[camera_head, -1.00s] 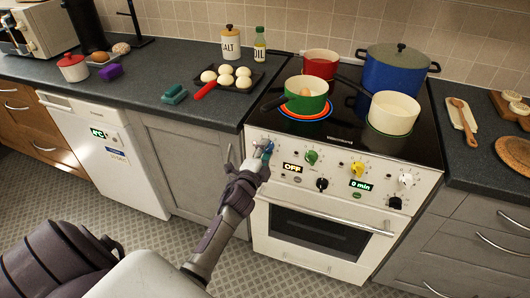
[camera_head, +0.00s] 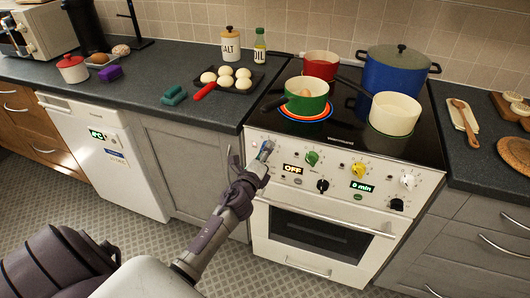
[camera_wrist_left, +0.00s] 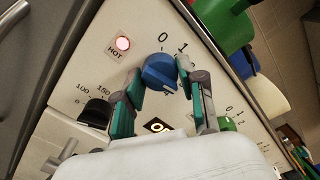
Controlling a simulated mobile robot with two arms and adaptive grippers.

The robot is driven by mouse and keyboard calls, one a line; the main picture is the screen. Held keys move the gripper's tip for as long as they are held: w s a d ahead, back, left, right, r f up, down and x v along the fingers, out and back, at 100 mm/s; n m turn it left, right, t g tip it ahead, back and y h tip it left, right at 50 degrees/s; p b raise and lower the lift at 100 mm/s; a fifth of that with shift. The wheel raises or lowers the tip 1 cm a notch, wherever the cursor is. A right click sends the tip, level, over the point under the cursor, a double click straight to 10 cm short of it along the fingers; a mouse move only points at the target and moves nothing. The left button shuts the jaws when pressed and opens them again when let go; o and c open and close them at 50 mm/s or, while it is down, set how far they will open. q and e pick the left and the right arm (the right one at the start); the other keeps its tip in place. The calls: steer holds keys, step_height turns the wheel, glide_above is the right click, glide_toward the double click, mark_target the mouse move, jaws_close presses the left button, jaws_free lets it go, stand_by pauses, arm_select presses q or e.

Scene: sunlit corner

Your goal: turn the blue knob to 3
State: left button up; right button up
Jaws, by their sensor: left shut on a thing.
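The blue knob (camera_wrist_left: 160,72) is on the white front panel of the stove (camera_head: 335,215). In the left wrist view the printed 0 and 1 show beside it. The rest of its scale is mostly hidden by the knob and fingers, and I cannot tell which number it points to. My left gripper (camera_wrist_left: 162,80) has one finger on each side of the knob and is shut on it. In the head view this gripper (camera_head: 265,152) is at the panel's left end and largely covers the knob. My right gripper is not in view.
A green knob (camera_head: 312,158), yellow knob (camera_head: 358,170) and white knob (camera_head: 407,182) are farther right on the panel. The display (camera_head: 292,169) reads OFF. A green pot (camera_head: 306,98) stands on the hob.

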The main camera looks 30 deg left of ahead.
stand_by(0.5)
arm_select(q)
steer(key=o, duration=1.1)
steer(key=shift+o, duration=0.2)
steer(key=v, duration=1.2)
steer(key=shift+d+f, duration=0.1)
